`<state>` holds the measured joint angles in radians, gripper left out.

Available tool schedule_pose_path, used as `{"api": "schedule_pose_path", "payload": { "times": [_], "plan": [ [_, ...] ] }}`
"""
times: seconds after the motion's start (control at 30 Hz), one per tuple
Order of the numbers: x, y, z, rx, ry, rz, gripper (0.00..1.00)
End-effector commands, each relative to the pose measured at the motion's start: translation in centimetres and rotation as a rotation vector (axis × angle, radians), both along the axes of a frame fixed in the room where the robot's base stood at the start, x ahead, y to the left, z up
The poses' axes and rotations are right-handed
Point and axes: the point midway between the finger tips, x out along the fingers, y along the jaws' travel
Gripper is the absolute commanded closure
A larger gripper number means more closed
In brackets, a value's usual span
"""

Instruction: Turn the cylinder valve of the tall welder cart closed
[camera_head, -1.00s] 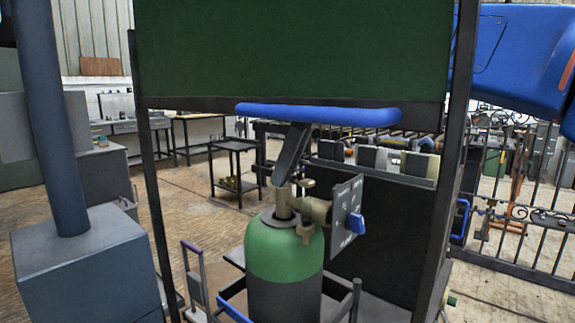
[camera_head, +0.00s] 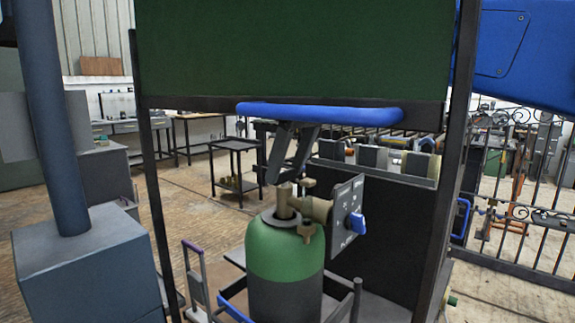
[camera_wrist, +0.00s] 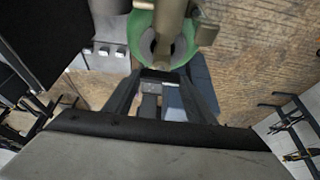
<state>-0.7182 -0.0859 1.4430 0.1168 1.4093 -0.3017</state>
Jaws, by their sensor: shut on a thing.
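The green gas cylinder (camera_head: 285,255) stands upright low in the middle of the head view. Its brass cylinder valve (camera_head: 284,203) rises from the neck, and it also shows at the top of the wrist view (camera_wrist: 170,12). My gripper (camera_head: 279,176) comes down from behind the blue handle bar, its two dark fingers slanting to the top of the valve. In the wrist view the fingers (camera_wrist: 163,78) reach the valve. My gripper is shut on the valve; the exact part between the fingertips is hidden.
The blue handle bar (camera_head: 320,114) and a dark green panel (camera_head: 290,50) hang above the cylinder. A dark plate with a blue knob (camera_head: 356,222) stands just right of the valve. Dark frame posts (camera_head: 160,200) flank both sides. A small table (camera_head: 236,165) stands behind on open floor.

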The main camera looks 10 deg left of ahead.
Motion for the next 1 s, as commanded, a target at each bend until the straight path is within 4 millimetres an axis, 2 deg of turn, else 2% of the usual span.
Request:
{"api": "schedule_pose_path", "payload": {
  "times": [0.17, 0.2, 0.27, 0.3, 0.67, 0.83, 1.0],
  "plan": [
    [0.0, 0.0, 0.1, 0.001, -0.001, -0.001, 0.72],
    [0.0, 0.0, 0.0, 0.000, -0.001, 0.000, 0.48],
    [0.0, 0.0, 0.0, 0.000, -0.001, 0.000, 0.33],
    [0.0, 0.0, 0.0, 0.000, -0.001, 0.000, 0.31],
    [-0.1, -0.1, 0.4, 0.001, -0.001, 0.001, 0.31],
    [-0.5, -0.8, 2.4, 0.001, -0.002, 0.001, 0.31],
    [-1.1, -1.9, 5.5, 0.002, -0.003, 0.001, 0.31]
  ]
}}
